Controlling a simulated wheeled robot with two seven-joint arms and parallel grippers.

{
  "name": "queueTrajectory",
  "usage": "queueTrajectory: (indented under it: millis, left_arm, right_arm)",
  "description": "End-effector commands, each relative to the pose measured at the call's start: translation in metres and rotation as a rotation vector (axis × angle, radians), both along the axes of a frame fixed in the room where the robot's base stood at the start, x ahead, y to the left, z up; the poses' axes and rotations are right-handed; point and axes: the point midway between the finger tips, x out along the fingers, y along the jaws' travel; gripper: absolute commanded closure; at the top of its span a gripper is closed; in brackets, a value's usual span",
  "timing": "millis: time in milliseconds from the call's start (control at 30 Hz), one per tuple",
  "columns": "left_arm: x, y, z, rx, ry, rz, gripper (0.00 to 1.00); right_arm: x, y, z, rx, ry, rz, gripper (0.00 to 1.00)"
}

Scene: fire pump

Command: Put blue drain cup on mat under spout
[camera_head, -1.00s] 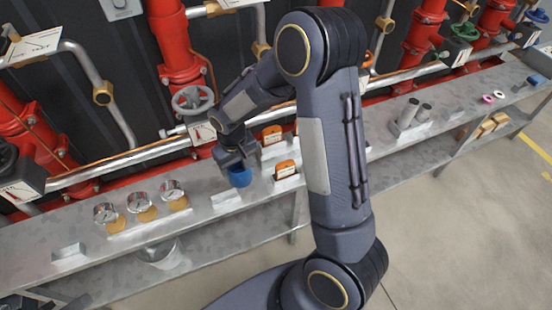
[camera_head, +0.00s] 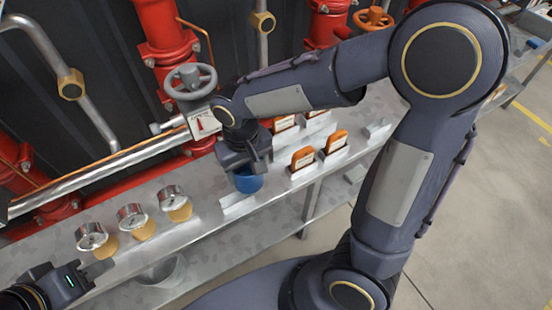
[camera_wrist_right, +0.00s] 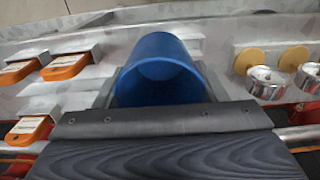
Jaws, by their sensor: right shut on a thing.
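The blue drain cup (camera_head: 249,184) is held in my right gripper (camera_head: 250,167), over the front part of the metal shelf. In the right wrist view the cup (camera_wrist_right: 160,75) sits between the two fingers (camera_wrist_right: 160,88), one on each side. A silver angled holder (camera_head: 238,205) is just below the cup; whether they touch is unclear. A short silver pipe end (camera_head: 167,126) sticks out beside a labelled red-and-white sign (camera_head: 203,123) behind the cup. I cannot make out a mat. My left gripper (camera_head: 98,270) is at the lower left, its finger gap unclear.
Three gauges (camera_head: 131,216) with orange-tan discs stand on the shelf (camera_head: 215,235) left of the cup. Orange-topped tags (camera_head: 303,159) stand to its right. Red pipes and a grey handwheel (camera_head: 190,82) rise behind. A bucket (camera_head: 162,270) is below.

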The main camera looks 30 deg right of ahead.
Motion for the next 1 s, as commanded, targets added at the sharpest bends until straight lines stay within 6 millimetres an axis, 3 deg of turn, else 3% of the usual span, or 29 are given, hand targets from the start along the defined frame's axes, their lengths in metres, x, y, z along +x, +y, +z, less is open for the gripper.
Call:
queueTrajectory:
  millis: [200, 400, 733, 1000]
  left_arm:
    - [0.000, 0.000, -0.003, 0.000, 0.000, 0.000, 0.64]
    - [0.000, 0.000, -0.010, 0.000, 0.000, 0.000, 0.64]
    - [0.000, 0.000, -0.013, 0.000, 0.000, 0.000, 0.64]
    - [0.000, 0.000, -0.019, 0.000, 0.000, 0.000, 0.64]
  right_arm:
    - [0.039, -0.042, -0.026, -0.001, 0.002, -0.008, 0.59]
    - [0.060, -0.064, -0.062, -0.001, 0.003, -0.003, 0.59]
    - [0.073, -0.077, -0.083, -0.001, 0.000, -0.001, 0.59]
    - [0.075, -0.078, -0.116, 0.000, -0.001, 0.001, 0.59]
